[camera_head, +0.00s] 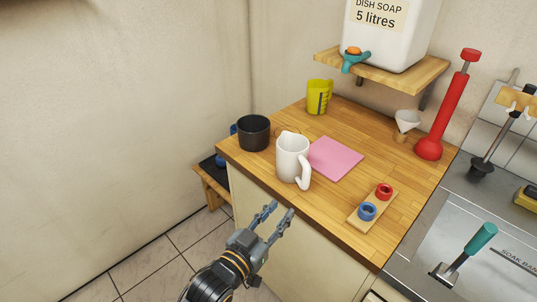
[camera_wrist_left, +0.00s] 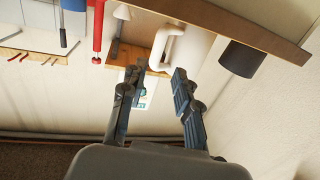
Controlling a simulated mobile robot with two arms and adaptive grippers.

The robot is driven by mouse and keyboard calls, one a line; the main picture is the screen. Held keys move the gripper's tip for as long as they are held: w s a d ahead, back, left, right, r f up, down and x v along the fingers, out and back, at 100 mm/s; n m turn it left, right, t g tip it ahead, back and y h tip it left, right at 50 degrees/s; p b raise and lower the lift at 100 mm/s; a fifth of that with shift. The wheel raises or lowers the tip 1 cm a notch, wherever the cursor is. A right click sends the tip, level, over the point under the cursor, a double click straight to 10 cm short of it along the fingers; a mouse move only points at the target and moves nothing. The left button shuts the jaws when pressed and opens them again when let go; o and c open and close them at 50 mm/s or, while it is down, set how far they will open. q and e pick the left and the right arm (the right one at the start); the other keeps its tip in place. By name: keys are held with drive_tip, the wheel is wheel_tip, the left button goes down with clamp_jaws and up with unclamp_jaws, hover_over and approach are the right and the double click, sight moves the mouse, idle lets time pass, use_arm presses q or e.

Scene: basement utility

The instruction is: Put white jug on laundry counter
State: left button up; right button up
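The white jug (camera_head: 291,157) stands upright on the wooden laundry counter (camera_head: 385,157), close to its front edge, with its handle towards the front right. My left gripper (camera_head: 281,208) is open and empty, just in front of the counter edge and below the jug, apart from it. In the left wrist view, which looks upside down, the jug (camera_wrist_left: 192,46) and its handle show beyond the two spread fingers (camera_wrist_left: 157,74). My right gripper is in neither view.
A black pot (camera_head: 253,133) stands left of the jug and a pink cloth (camera_head: 337,158) lies right of it. A board with red and blue rings (camera_head: 371,204) lies front right. A yellow measuring cup (camera_head: 318,97), funnel (camera_head: 407,121) and red plunger-like tool (camera_head: 447,110) stand further back.

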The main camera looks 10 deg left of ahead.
sight(304, 178)
use_arm(q)
drive_tip(key=x, duration=0.2)
drive_tip(key=r+x, duration=0.1)
drive_tip(key=x, duration=0.2)
drive_tip(key=p+x, duration=0.1)
drive_tip(key=x, duration=0.1)
drive_tip(key=shift+w+d+r, duration=0.15)
drive_tip(key=shift+w+r, duration=0.05)
drive_tip(key=shift+w, duration=0.1)
drive_tip(key=shift+w+d, duration=0.2)
drive_tip(key=shift+w, duration=0.2)
drive_tip(key=shift+w+d+r+p, duration=0.15)
drive_tip(key=shift+w+p, duration=0.15)
drive_tip(key=shift+w, duration=0.05)
drive_tip(key=x, duration=0.3)
drive_tip(key=shift+w+d+p, duration=0.15)
drive_tip(key=shift+w+p, duration=0.05)
drive_tip(key=shift+p, duration=0.2)
drive_tip(key=shift+w+d, duration=0.2)
drive_tip(key=shift+w, duration=0.15)
clamp_jaws()
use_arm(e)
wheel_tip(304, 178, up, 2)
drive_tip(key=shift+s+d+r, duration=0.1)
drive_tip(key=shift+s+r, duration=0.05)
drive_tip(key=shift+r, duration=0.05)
